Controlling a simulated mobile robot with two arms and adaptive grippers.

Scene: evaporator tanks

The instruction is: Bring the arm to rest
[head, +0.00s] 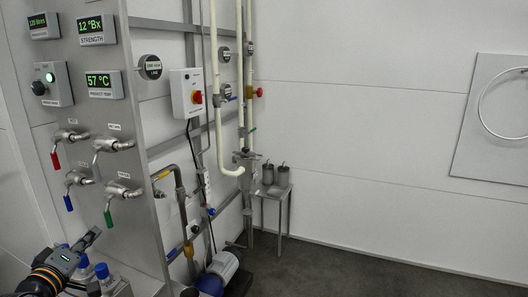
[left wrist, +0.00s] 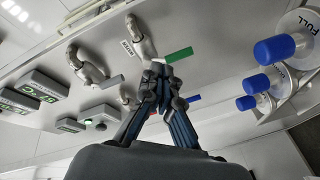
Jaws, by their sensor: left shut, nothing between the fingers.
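My left gripper (head: 92,236) is at the lower left of the head view, in front of the panel and below the green-handled valve (head: 108,216). In the left wrist view, my left gripper (left wrist: 158,72) has its fingers together with nothing between them. The green-handled valve (left wrist: 146,47) shows just beyond the fingertips there; I cannot tell the exact gap. My right gripper is in neither view.
A steel panel (head: 133,190) carries red-, white-, blue- and green-handled valves and displays. Blue knobs (left wrist: 274,49) stand close by, also in the head view (head: 102,270). A blue pump (head: 218,273) sits on the floor. The floor (head: 340,275) at right is clear.

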